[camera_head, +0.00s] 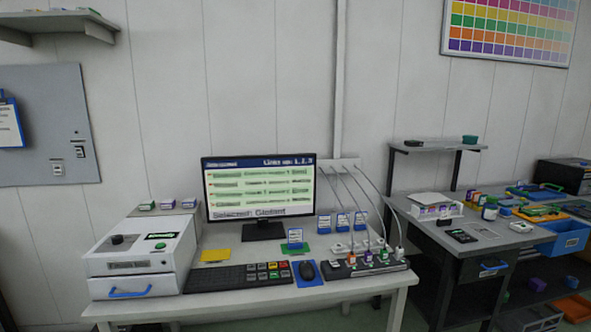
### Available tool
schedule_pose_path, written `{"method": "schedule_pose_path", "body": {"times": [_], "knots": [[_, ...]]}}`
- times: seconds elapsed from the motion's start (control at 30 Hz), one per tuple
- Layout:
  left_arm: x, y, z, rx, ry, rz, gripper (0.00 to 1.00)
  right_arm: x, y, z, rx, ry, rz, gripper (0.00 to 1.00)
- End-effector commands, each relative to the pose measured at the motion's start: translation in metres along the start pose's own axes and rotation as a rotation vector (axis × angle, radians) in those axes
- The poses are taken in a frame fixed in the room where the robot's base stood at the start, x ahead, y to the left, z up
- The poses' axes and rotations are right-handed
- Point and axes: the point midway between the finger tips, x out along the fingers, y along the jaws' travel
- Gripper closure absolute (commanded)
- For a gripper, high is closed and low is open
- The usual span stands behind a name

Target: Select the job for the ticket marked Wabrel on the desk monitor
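The desk monitor (259,200) stands upright at the back of the white desk. Its screen shows a dark header, several pale green rows and a line at the bottom that starts with "Selected"; the rest is too blurred to read surely. Small white tickets in blue holders stand right of the monitor: one in front (295,239) and several behind (324,223). I cannot read Wabrel on any of them. A black keyboard (215,279) with coloured keys (268,272) at its right end lies before the monitor. Neither gripper shows.
A white machine (140,260) with a blue handle fills the desk's left end. A dark strip (366,267) with bottles and cables hanging to it lies at the right. A yellow pad (215,255) lies behind the keyboard. A cluttered dark bench (470,247) stands further right.

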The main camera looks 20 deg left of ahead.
Motion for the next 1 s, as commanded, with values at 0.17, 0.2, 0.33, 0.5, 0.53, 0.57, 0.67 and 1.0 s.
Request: {"method": "schedule_pose_path", "body": {"times": [0.17, 0.2, 0.33, 0.5, 0.53, 0.57, 0.67, 1.0], "knots": [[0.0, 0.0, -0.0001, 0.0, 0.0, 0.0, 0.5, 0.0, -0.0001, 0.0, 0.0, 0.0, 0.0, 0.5], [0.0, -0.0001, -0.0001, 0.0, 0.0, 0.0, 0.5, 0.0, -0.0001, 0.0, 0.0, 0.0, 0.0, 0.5], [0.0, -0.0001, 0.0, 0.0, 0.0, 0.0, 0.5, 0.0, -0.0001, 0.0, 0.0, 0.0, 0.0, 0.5], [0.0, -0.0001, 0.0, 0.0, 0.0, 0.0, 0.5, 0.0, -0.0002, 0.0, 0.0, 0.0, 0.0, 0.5], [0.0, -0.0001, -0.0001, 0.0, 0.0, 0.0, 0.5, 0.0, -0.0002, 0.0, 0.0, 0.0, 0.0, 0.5], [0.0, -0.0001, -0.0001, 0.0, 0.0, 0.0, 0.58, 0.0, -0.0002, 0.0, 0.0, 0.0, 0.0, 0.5], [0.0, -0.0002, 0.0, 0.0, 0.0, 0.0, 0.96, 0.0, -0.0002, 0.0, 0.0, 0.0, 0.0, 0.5], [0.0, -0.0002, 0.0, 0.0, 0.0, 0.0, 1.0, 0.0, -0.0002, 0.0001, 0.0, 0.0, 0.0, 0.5]]}}
